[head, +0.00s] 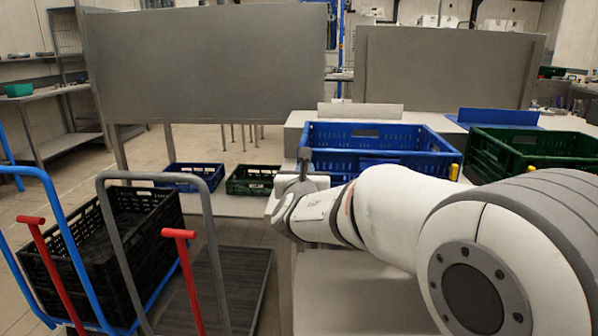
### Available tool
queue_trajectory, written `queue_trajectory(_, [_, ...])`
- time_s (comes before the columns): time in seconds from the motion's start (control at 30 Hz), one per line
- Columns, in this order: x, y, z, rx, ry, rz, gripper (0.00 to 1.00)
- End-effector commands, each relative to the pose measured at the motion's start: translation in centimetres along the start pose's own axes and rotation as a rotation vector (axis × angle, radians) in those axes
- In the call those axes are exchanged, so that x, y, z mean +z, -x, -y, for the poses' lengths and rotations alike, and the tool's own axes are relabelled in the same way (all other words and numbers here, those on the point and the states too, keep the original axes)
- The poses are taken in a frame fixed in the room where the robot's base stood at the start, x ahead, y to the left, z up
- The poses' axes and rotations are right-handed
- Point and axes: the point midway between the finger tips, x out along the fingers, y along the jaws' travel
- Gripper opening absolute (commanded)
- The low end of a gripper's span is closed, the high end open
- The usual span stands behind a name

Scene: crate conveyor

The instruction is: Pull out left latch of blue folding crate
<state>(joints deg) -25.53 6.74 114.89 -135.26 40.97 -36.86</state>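The blue folding crate (342,160) stands with its walls up on the light grey conveyor, right of the picture's middle. A yellow latch (454,172) shows at its front right corner. My arm crosses in front of the crate and hides much of its front wall. My gripper (304,168) is at the crate's front left corner, close to the wall. I cannot tell whether it touches. The left latch is not visible; the gripper and arm cover that area. The fingers are small and seen from behind, so their opening cannot be made out.
A green crate (515,152) stands right of the blue one. Grey panels (205,65) rise behind. Carts with red-handled levers (183,270) and a black crate (95,245) stand at the left. Low blue (189,174) and green crates (251,180) sit behind.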

Motion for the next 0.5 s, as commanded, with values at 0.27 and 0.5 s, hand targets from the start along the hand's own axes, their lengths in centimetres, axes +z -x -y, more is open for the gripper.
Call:
queue_trajectory(0.27, [-0.08,0.93,0.00,0.001,-0.001,-0.001,0.00])
queue_trajectory(0.5, [-0.08,0.91,0.03,0.000,-0.001,-0.001,0.25])
